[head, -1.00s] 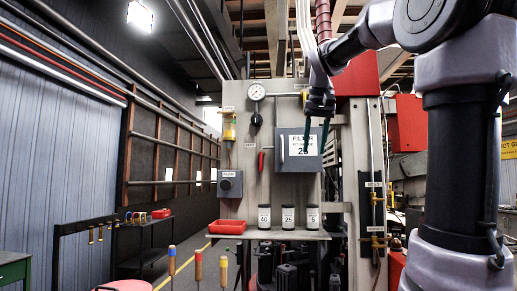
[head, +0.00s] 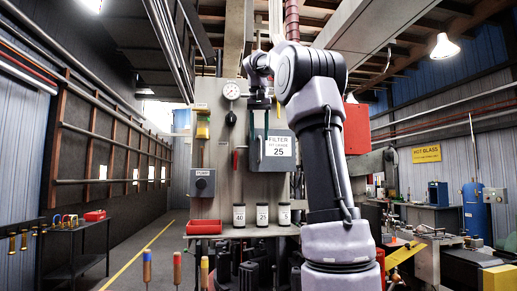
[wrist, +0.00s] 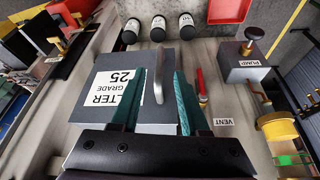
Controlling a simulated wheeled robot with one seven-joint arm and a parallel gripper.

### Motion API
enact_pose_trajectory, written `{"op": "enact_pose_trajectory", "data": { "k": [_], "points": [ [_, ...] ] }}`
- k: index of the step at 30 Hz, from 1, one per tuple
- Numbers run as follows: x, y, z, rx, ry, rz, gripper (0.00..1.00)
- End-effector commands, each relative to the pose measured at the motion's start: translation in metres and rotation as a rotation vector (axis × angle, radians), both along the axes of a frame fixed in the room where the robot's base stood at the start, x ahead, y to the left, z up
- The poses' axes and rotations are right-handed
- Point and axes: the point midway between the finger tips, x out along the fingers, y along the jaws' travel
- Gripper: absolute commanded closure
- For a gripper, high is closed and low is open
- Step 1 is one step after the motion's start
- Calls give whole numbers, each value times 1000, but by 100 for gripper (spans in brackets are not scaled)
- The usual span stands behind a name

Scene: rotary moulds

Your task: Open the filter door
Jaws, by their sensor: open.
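The filter door (head: 280,150) is a grey box front on the beige panel, with a white label reading FILTER and 25. It looks closed. Its upright pale handle (head: 259,150) is at its left side. In the wrist view, which is upside down, the door (wrist: 187,60) and handle (wrist: 158,75) also show. My gripper (head: 265,110) is at the door's top left in the head view. In the wrist view my gripper (wrist: 160,74) is open, its green fingers appearing on either side of the handle. I cannot tell how deep they reach; nothing is visibly gripped.
A red vent lever (head: 235,160) hangs close left of the door. A pump box (head: 203,182) is further left. Below, a shelf holds a red tray (head: 204,227) and several dark jars (head: 262,215). A gauge (head: 231,91) is above left.

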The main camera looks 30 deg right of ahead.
Motion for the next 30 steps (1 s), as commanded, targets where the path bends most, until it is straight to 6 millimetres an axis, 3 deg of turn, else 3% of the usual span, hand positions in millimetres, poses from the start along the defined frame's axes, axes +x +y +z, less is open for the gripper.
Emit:
{"op": "enact_pose_trajectory", "data": {
  "k": [3,9,20,21,24,30],
  "points": [
    [7,-4,-21,1,3,0,55],
    [16,-9,-44,0,1,0,55],
    [18,-10,-51,1,-1,-1,55],
    [18,-10,-51,1,-1,-1,59],
    [18,-10,-50,0,-1,0,97],
    [18,-10,-50,0,-1,0,100]
  ]
}}
